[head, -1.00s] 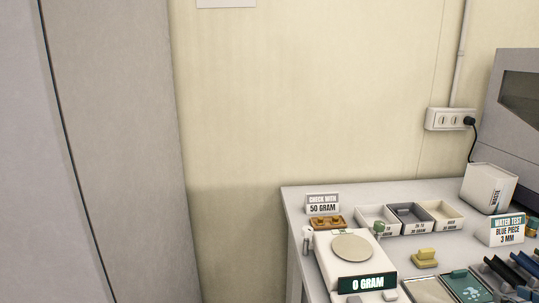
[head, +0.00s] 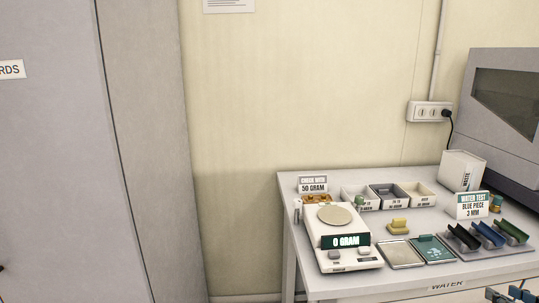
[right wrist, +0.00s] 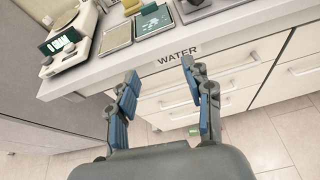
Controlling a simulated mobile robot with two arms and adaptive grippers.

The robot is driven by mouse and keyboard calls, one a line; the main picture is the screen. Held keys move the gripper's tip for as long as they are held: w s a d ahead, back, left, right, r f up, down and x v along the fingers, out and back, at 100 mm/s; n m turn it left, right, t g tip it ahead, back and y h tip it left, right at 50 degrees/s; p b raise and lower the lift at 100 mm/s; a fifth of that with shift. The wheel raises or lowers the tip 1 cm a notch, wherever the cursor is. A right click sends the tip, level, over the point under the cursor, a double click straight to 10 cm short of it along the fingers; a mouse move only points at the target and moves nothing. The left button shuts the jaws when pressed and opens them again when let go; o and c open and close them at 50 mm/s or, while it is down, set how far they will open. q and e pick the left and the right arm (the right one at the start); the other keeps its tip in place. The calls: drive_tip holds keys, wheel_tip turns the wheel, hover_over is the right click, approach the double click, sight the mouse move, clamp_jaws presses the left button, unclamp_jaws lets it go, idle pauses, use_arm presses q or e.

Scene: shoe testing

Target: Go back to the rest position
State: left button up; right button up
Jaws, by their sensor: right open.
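My right gripper (right wrist: 158,95) is open and empty in the right wrist view, its blue-padded fingers apart in front of the white drawers below the tabletop. Its fingertips also show at the bottom right of the head view (head: 511,295), low in front of the bench. Nothing is between the fingers. My left gripper is not in either view. The white bench (head: 385,284) carries a scale (head: 349,261) whose display reads 0 GRAM, and its round pan (head: 335,215) is empty.
A grey machine (head: 490,130) stands at the back right. Floor (right wrist: 260,150) shows below the drawers.

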drive_tip(key=w+a+f+m, duration=0.1)
drive_tip(key=w+f+m, duration=0.2)
drive_tip(key=f, duration=0.3)
drive_tip(key=w+f+m+h, duration=0.1)
drive_tip(key=w+f+m, duration=0.25)
drive_tip(key=f, duration=0.25)
drive_tip(key=w+a+f+m, duration=0.1)
drive_tip(key=w+f+m, duration=0.1)
drive_tip(key=f+m, duration=0.3)
drive_tip(key=s+a+f+m+g+h, duration=0.1)
drive_tip(key=s+f+m+g, duration=0.2)
drive_tip(key=f, duration=0.6)
drive_tip(key=s+f+m+h, duration=0.1)
drive_tip(key=s+f+m, duration=0.25)
drive_tip(key=f, duration=0.55)
drive_tip(key=s+a+f+m+g, duration=0.3)
drive_tip(key=s+a+f+m, duration=0.35)
drive_tip(key=s+f, duration=0.6)
drive_tip(key=s+a+f+m+g, duration=0.45)
drive_tip(key=s+a+f, duration=0.25)
drive_tip(key=s+f, duration=0.55)
drive_tip(key=s+a+f+m+g+y, duration=0.1)
drive_tip(key=s+a+m, duration=0.1)
drive_tip(key=s+a, duration=0.3)
drive_tip(key=s+a+f+m+g+p, duration=0.1)
drive_tip(key=s+a, duration=0.3)
drive_tip(key=s, duration=0.7)
drive_tip(key=shift+s+a+f+m+y, duration=0.2)
drive_tip(key=shift+a+f+m+y, duration=0.2)
drive_tip(key=shift+m, duration=0.3)
